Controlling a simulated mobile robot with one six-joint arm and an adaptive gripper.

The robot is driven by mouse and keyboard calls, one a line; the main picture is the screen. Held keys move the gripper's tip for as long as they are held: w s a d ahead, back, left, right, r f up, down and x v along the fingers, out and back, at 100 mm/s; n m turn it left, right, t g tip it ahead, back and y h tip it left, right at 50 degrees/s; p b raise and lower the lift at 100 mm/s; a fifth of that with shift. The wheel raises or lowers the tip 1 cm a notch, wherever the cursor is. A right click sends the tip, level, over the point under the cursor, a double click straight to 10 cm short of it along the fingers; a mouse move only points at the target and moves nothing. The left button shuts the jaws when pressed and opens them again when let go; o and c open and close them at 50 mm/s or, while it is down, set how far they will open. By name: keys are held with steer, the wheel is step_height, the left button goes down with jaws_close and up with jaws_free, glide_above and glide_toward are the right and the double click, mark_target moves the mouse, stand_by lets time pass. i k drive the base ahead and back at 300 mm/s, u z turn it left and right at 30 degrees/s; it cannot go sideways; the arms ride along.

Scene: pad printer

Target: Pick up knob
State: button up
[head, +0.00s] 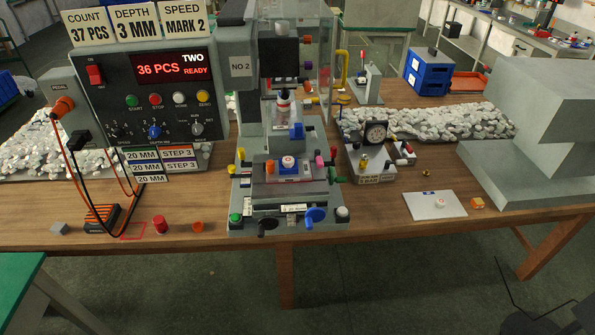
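A small red knob-like piece (160,224) stands loose on the wooden table near its front edge, right of a red square outline (132,231). A small orange piece (198,227) sits to its right. A round whitish piece (440,203) rests on a white plate (422,207) at the right. The frame does not show for sure which of these is the task's knob. More knobs are fixed on the control box (140,95) and the pad printer, including a blue one (316,216) at the printer's front. My gripper is not in view.
The pad printer (247,135) stands mid-table. A black-and-orange pedal (101,219) with cables lies left of the red outline. A dial gauge stand (376,133), heaps of white parts (430,121) and a large grey block (540,135) occupy the right. The front strip right of the printer is fairly clear.

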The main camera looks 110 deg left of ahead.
mark_target(288, 161)
steer(key=i, duration=0.85)
steer(key=z, duration=0.25)
steer(key=k, duration=0.1)
steer(key=u, duration=3.6)
steer(key=i, duration=0.25)
steer(key=z, duration=0.2)
